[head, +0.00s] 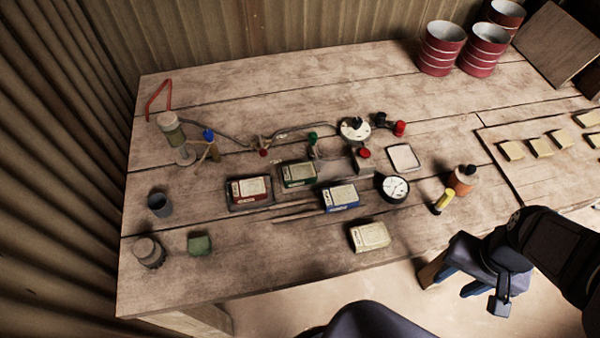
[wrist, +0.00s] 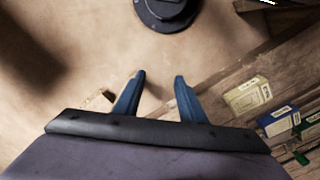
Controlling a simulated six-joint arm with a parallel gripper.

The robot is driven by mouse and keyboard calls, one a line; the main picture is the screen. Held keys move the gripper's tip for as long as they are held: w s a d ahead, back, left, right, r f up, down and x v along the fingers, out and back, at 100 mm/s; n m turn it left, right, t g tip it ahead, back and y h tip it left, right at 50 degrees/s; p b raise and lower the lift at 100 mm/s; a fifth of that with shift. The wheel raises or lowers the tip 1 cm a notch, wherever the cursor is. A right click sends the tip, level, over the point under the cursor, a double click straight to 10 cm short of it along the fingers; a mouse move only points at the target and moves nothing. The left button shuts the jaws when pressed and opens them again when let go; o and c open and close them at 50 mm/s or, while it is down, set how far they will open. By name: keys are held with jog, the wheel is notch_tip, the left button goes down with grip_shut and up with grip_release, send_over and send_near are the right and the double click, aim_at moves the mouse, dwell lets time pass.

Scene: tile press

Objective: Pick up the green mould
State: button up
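A plain small green block (head: 199,243) sits at the front left. My gripper (head: 457,284) is off the table's front edge, at the right, far from the green mould. In the wrist view its blue fingers (wrist: 160,76) are apart with nothing between them. The cream box (wrist: 248,97) shows there at the right.
A dial gauge (head: 394,188), a yellow-handled tool (head: 443,201) and an orange bottle (head: 463,179) stand right of the boxes. Hoses and valves (head: 313,140) lie behind the green mould. A grey cup (head: 160,204) is at the left. The front-centre tabletop is mostly clear.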

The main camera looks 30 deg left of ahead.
aim_at(299, 171)
jog(key=o, duration=1.2)
jog(key=shift+c, duration=0.2)
